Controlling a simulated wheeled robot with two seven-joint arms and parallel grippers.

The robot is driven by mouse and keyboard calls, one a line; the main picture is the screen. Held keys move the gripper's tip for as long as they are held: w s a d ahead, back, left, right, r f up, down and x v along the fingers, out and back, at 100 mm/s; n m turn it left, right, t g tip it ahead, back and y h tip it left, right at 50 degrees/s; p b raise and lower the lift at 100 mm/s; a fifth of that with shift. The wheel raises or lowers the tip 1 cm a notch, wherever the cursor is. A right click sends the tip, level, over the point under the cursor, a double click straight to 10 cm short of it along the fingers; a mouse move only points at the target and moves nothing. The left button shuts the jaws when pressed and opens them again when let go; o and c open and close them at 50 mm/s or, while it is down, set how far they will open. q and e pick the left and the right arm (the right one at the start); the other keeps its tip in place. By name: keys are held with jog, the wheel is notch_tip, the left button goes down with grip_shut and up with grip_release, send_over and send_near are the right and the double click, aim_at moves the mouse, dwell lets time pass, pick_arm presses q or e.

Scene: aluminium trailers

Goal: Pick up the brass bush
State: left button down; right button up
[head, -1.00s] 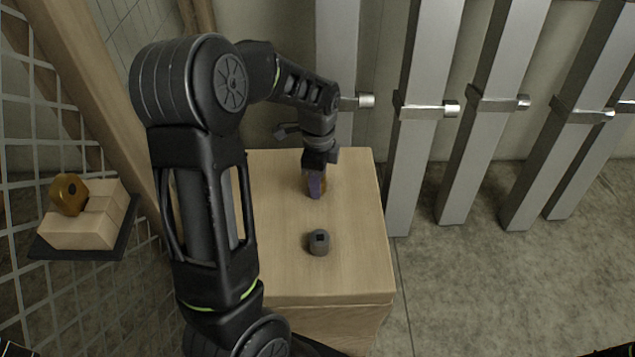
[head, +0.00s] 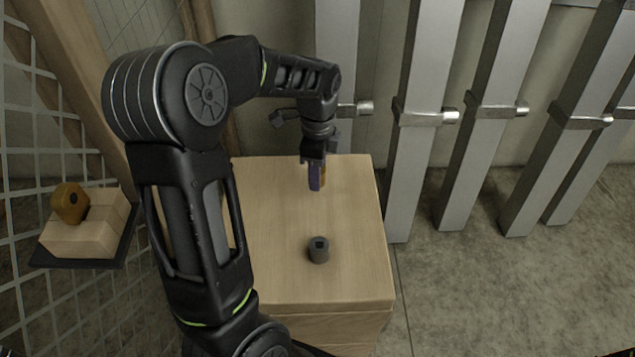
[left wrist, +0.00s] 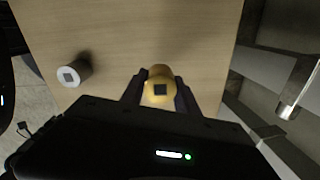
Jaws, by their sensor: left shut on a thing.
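The brass bush (left wrist: 160,73) is a yellow-gold cylinder with a dark square hole in its end. In the left wrist view it sits between the two fingers of my left gripper (left wrist: 159,92), which is shut on it. In the head view the left gripper (head: 317,178) points down over the back part of the wooden box top, and a purple finger hides most of the bush (head: 324,178). I cannot tell exactly how far the bush is above the wood. My right gripper is not in view.
A grey bush (head: 319,249) with a square hole stands on the wooden box (head: 275,270), in front of the gripper. A brown ring-like part (head: 70,202) rests on pale blocks (head: 85,235) at left, beside wire mesh. Metal posts (head: 416,120) stand at right.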

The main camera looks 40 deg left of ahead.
pick_arm(q)
notch_tip(320, 180, up, 5)
jog(key=shift+f, duration=0.2)
dwell(0.5)
